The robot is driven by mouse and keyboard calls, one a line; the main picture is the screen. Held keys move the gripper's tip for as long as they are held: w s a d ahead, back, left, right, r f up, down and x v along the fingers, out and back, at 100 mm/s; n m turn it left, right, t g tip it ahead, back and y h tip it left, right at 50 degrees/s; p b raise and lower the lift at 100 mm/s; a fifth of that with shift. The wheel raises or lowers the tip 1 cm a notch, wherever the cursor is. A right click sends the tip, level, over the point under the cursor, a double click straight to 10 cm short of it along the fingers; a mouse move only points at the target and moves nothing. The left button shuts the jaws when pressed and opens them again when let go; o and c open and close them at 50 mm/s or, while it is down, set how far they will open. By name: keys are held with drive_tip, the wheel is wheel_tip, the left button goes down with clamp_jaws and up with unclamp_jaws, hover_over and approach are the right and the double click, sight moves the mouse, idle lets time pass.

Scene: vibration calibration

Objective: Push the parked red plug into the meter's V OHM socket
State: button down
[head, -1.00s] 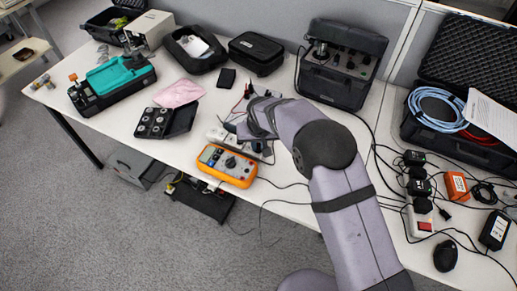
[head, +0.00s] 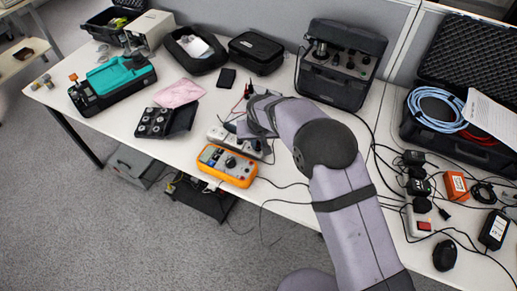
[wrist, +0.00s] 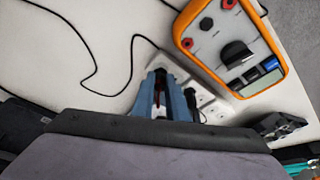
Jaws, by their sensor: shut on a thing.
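The orange multimeter (head: 227,165) lies on the white table near its front edge. In the wrist view the meter (wrist: 232,48) is at the upper right, with its dark dial, a black socket and red sockets showing; the socket labels are too small to read. My gripper (wrist: 161,92) is shut on the red plug (wrist: 158,97), which shows as a thin red strip between the blue-grey fingers. The gripper is over the white power strip, left of and apart from the meter in the wrist view. In the head view my gripper (head: 246,128) is behind the meter and hides the plug.
The white power strip (head: 222,137) lies just behind the meter. A black cable (wrist: 95,85) loops over the table in the wrist view. A black case of small parts (head: 160,121) and a pink cloth (head: 179,93) lie to the left.

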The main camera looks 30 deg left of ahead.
sight(258, 145)
drive_tip(key=shift+r, duration=0.3)
idle(0.5)
drive_tip(key=shift+r+p, duration=1.25)
drive_tip(key=shift+r, duration=0.45)
drive_tip(key=shift+s, duration=0.15)
drive_tip(key=s, duration=0.2)
drive_tip(key=s+r, duration=0.1)
drive_tip(key=s, duration=0.1)
drive_tip(key=s+r, duration=0.1)
drive_tip(key=s, duration=0.1)
drive_tip(key=shift+s+d, duration=0.35)
drive_tip(key=shift+d, duration=0.05)
drive_tip(key=shift+b+x, duration=0.5)
drive_tip(key=shift+x, duration=0.45)
drive_tip(key=shift+s+d+f, duration=0.1)
drive_tip(key=shift+s+f, duration=0.05)
drive_tip(key=shift+f, duration=0.2)
drive_tip(key=shift+f+b, duration=1.05)
drive_tip(key=shift+b, duration=0.05)
idle(2.0)
